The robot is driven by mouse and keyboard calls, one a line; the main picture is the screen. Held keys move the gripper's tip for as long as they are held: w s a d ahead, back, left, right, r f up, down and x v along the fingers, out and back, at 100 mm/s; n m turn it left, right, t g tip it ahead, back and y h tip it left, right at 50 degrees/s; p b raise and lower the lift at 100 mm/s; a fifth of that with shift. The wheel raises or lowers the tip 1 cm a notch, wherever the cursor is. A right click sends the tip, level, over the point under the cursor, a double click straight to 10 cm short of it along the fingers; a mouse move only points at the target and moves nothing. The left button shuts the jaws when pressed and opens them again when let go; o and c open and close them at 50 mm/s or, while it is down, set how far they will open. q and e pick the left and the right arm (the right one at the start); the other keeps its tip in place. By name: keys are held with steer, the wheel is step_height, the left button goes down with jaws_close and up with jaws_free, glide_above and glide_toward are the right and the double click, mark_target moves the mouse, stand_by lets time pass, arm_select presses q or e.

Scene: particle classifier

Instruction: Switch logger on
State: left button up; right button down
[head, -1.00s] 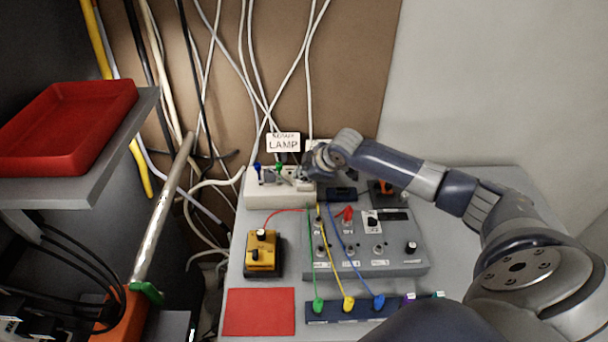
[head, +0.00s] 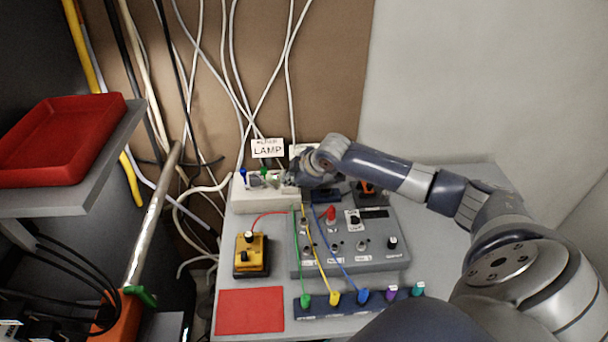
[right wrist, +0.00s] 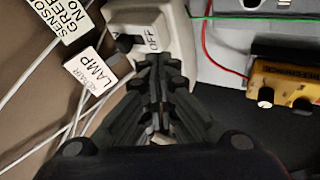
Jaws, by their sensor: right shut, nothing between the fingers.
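No thing marked as a logger can be read. A white switch housing (right wrist: 182,45) in the right wrist view carries a label reading OFF (right wrist: 150,38) and a dark switch (right wrist: 128,43) at its left. My right gripper (right wrist: 155,62) is shut and empty, its fingertips just below the OFF label; I cannot tell whether they touch the housing. In the head view the right gripper (head: 292,181) is at the right end of the white power strip (head: 258,200) and hides that end. My left gripper is not in view.
A LAMP card (head: 268,149) stands behind the strip, before hanging cables. A grey control box (head: 345,258), a yellow box (head: 251,254), a red mat (head: 250,312) and a plug rail (head: 318,307) occupy the bench. A red tray (head: 62,140) is at left.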

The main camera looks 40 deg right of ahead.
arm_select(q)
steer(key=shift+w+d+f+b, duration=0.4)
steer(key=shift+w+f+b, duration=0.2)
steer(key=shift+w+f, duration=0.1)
arm_select(e)
steer(key=v, duration=0.6)
steer(key=shift+d+r, duration=0.2)
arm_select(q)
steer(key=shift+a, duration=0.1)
